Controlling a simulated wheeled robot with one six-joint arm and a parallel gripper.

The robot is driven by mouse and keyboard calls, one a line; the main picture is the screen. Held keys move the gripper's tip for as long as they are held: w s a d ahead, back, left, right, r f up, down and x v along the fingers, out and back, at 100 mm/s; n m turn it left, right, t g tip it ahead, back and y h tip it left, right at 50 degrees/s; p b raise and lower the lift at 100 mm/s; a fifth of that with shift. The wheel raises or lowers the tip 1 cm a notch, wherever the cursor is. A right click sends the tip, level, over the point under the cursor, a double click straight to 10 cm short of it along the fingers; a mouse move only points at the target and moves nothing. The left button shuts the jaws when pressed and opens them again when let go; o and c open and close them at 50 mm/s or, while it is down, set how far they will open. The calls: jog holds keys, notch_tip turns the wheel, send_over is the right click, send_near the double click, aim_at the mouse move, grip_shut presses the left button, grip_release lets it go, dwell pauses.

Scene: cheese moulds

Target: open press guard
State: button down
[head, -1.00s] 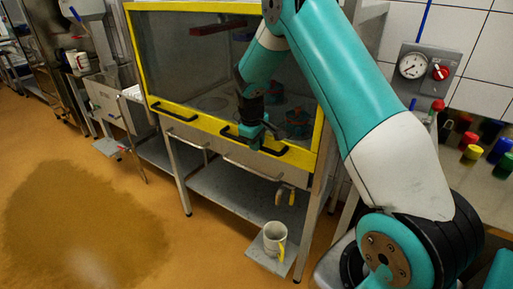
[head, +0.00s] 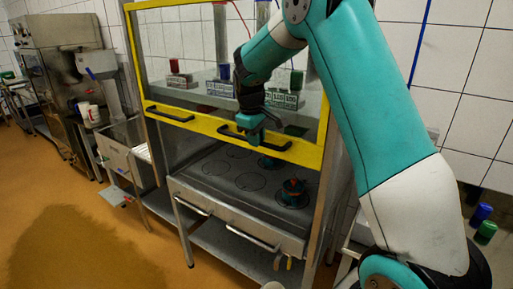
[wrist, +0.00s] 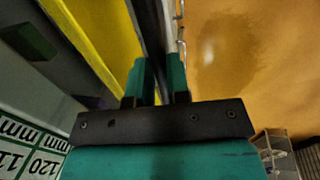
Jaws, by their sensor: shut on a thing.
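The press guard (head: 203,122) is a clear panel in a yellow frame, raised part way in the head view. Its lower bar is well above the press bed (head: 220,172), leaving a gap beneath. My gripper (head: 253,137) is shut on the right black handle (head: 280,148) of that bar. The left black handle (head: 166,114) is free. In the wrist view, my gripper's two green fingers (wrist: 158,82) flank the dark handle bar (wrist: 149,35), beside the yellow frame (wrist: 92,35).
Red-and-teal moulds (head: 293,192) stand on the bed. Number blocks and coloured weights (head: 220,74) sit behind the guard. A drawer front with handles (head: 250,238) lies below. Blue and green pots (head: 484,225) are at the right. The floor (head: 90,240) at left is clear.

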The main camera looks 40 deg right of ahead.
notch_tip(320, 180, up, 5)
jog(key=shift+w+r+p, duration=0.1)
jog(key=shift+p, duration=0.95)
jog(key=c, duration=1.1)
grip_release()
jog(key=s+a+r+p, duration=0.1)
jog(key=a+r, duration=0.2)
jog(key=r, duration=1.4)
jog(key=shift+s, duration=0.15)
jog(key=shift+a+f, duration=0.1)
